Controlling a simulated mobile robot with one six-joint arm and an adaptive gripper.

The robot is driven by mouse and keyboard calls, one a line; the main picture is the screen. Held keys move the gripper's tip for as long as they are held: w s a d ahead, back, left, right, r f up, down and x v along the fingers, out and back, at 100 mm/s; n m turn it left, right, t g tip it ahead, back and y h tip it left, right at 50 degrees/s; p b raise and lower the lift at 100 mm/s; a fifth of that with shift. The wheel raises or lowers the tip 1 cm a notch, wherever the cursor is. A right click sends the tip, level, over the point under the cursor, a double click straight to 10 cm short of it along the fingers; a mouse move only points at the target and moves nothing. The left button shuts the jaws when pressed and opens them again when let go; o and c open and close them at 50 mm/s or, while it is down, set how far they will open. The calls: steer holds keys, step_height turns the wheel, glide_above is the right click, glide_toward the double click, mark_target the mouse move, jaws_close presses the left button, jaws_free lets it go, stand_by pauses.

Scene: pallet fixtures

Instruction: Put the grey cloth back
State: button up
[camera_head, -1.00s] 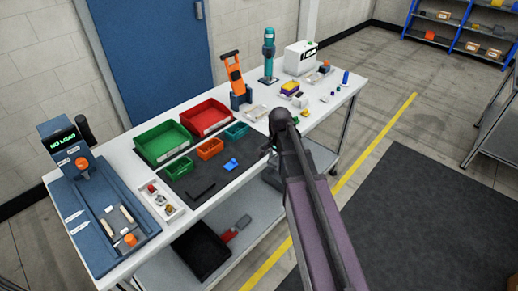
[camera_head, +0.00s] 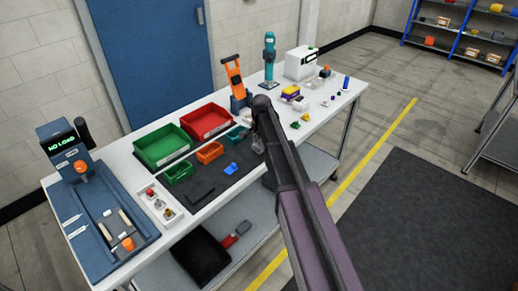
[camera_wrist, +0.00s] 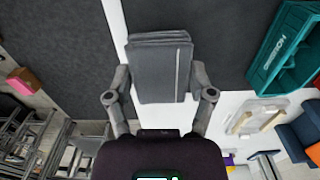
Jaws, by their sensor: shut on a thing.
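The grey cloth (camera_wrist: 160,65) is a folded, layered bundle with a pale stripe near its right side in the wrist view. My gripper (camera_wrist: 161,85) is shut on it, with one finger at each side.
The teal bin (camera_wrist: 285,55) is right of the cloth. Green (camera_head: 162,147) and red (camera_head: 206,122) bins stand behind the bench mat (camera_head: 207,181). A blue item (camera_head: 231,168) lies on the mat. A scale (camera_head: 98,215) reads "NO LOAD". A black bin (camera_head: 200,255) is on the lower shelf.

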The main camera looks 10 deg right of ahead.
mark_target(259, 147)
steer(key=shift+w+a, duration=0.1)
steer(key=shift+w, duration=0.3)
steer(key=shift+w, duration=0.25)
steer(key=shift+w+a+f+b, duration=0.2)
steer(key=shift+w+f+b, duration=0.2)
steer(key=shift+f+b, duration=1.45)
steer(key=shift+f, duration=0.05)
steer(key=shift+f, duration=0.1)
steer(key=o, duration=1)
steer(key=shift+c, duration=0.2)
